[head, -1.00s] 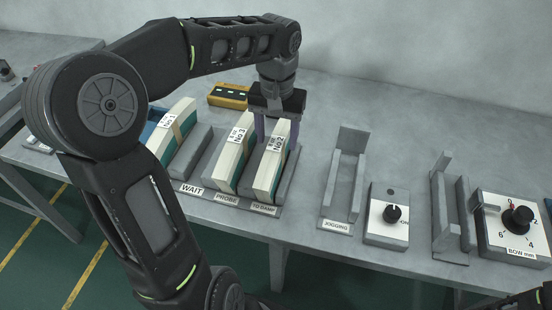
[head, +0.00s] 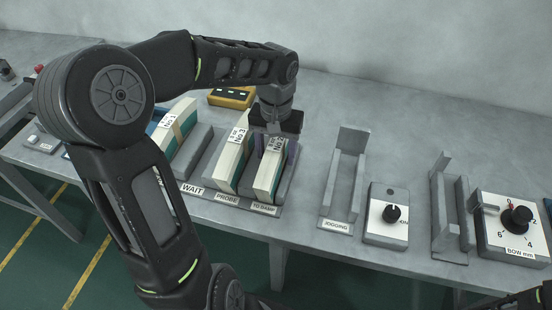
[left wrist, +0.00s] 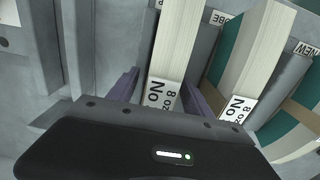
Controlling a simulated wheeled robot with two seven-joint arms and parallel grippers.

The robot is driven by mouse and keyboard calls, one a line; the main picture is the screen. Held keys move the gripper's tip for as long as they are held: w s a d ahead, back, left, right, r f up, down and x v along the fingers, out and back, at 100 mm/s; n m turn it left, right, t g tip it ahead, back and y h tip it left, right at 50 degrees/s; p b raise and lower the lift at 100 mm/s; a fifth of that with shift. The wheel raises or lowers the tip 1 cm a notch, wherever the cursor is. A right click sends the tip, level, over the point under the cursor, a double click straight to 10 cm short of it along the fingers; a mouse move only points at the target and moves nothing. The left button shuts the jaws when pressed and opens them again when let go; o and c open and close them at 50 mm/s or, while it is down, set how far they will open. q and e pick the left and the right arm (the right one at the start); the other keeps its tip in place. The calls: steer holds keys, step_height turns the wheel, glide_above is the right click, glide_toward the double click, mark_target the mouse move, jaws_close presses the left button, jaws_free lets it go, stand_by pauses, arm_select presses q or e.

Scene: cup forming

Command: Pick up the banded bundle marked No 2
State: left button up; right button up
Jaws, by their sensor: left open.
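The bundle marked No 2 (head: 266,181) is a cream paper stack with a teal side, standing on edge in the TO DAMP slot. Its white label (head: 273,144) is partly covered by my gripper. My left gripper (head: 273,150) is over its far end, open, with a purple finger on each side. In the left wrist view the fingers (left wrist: 163,92) straddle the bundle (left wrist: 180,45), whose label shows "8 oz No" with the number hidden. I cannot tell whether either finger touches it. My right gripper is out of view.
The No 3 bundle (head: 229,168) stands close on the left in the PROBE slot. The No 1 bundle (head: 172,128) is further left, beside the empty WAIT slot. A yellow device (head: 231,97) lies behind. The JOGGING stand (head: 342,190) and a knob box (head: 387,226) are to the right.

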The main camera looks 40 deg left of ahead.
arm_select(q)
jaws_close()
stand_by(0.7)
stand_by(0.7)
